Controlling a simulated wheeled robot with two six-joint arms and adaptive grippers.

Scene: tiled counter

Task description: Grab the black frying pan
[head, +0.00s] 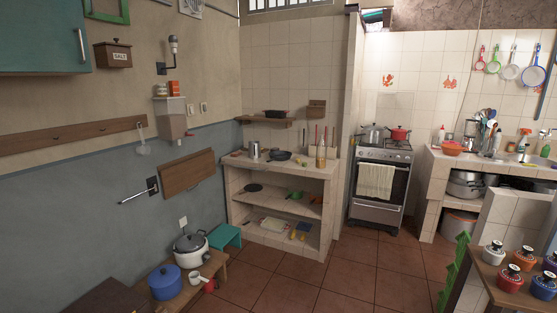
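A black frying pan (281,156) lies on top of the tiled counter (285,171) against the back wall. Another dark pan (253,188) sits on the counter's middle shelf, at the left. A third dark pan or dish (275,113) rests on the wooden wall shelf above the counter; its exact type is too small to tell. Neither of my grippers shows in the head view, and both are far from the pans.
A teal stool (226,237) stands at the counter's left. A low wooden bench (205,283) with pots is nearer, at left. A stove (381,183) stands right of the counter. A table (490,276) with jars is at lower right. The tiled floor (300,278) between is clear.

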